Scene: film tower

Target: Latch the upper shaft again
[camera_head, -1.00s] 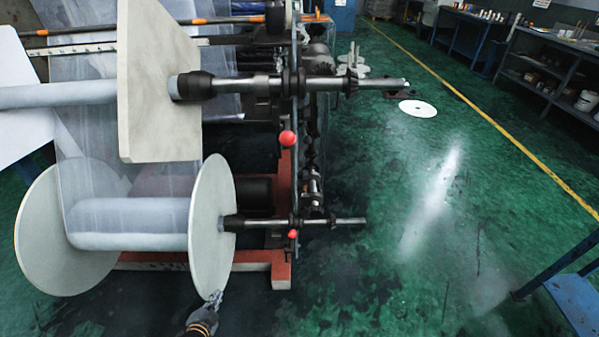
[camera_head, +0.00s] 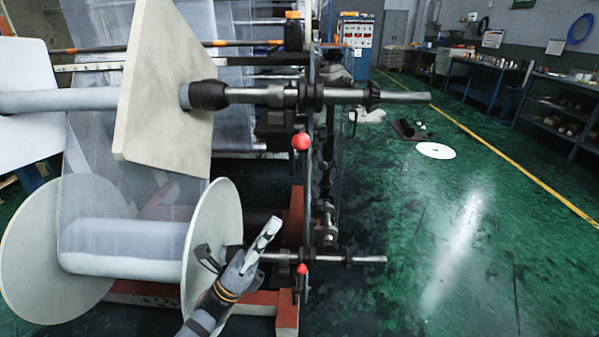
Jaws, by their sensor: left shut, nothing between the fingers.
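The upper shaft (camera_head: 400,97) runs across the upper part of the machine, with a pale square plate (camera_head: 160,90) on it. A red knob (camera_head: 301,141) sits just below this shaft on the machine's side frame. The lower shaft (camera_head: 365,259) carries a roll of film (camera_head: 125,245) between two round discs, and a second red knob (camera_head: 302,269) is beside it. My left gripper (camera_head: 270,232) is shut and empty. It appears in front of the lower shaft, right of the near round disc (camera_head: 212,245), below and left of the upper red knob. My right gripper is not in view.
The green floor right of the machine is open. A white disc (camera_head: 435,150) and a dark flat piece (camera_head: 405,130) lie on it. Workbenches (camera_head: 560,105) line the right wall. A red base beam (camera_head: 287,315) is low at the machine.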

